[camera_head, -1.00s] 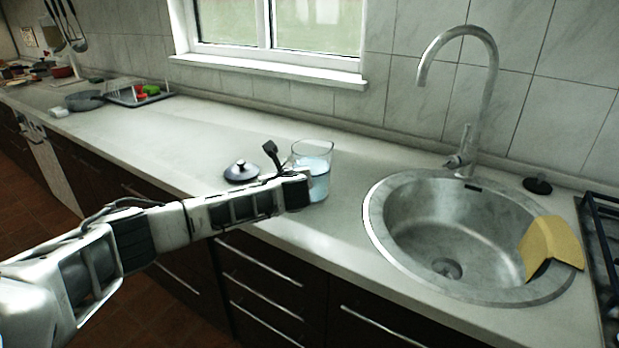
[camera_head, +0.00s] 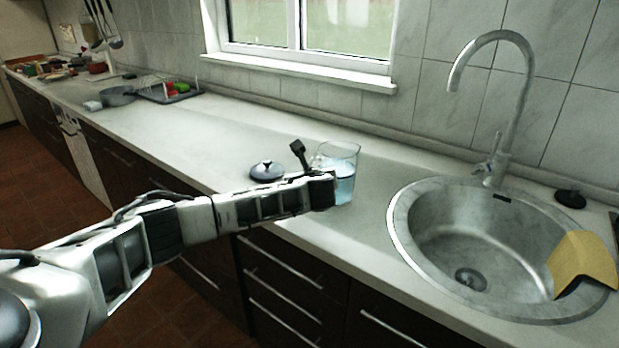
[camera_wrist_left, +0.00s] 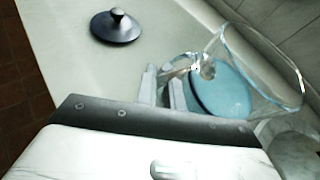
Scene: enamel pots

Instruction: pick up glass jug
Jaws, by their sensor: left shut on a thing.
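A clear glass jug (camera_head: 346,172) holding pale blue liquid is at the counter's front part, left of the sink. In the left wrist view the jug (camera_wrist_left: 262,75) fills the right side, with its glass handle toward my fingers. My left gripper (camera_wrist_left: 172,90) is shut on the jug at its handle side; the exact contact is partly hidden. In the head view my left gripper (camera_head: 326,187) covers the jug's lower left side. I cannot tell whether the jug's base touches the counter. My right gripper is not in view.
A dark lid with a knob (camera_head: 267,170) lies left of the jug, also in the wrist view (camera_wrist_left: 116,27). A round steel sink (camera_head: 480,240) with a tall faucet (camera_head: 515,110) and yellow cloth (camera_head: 583,262) is at right.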

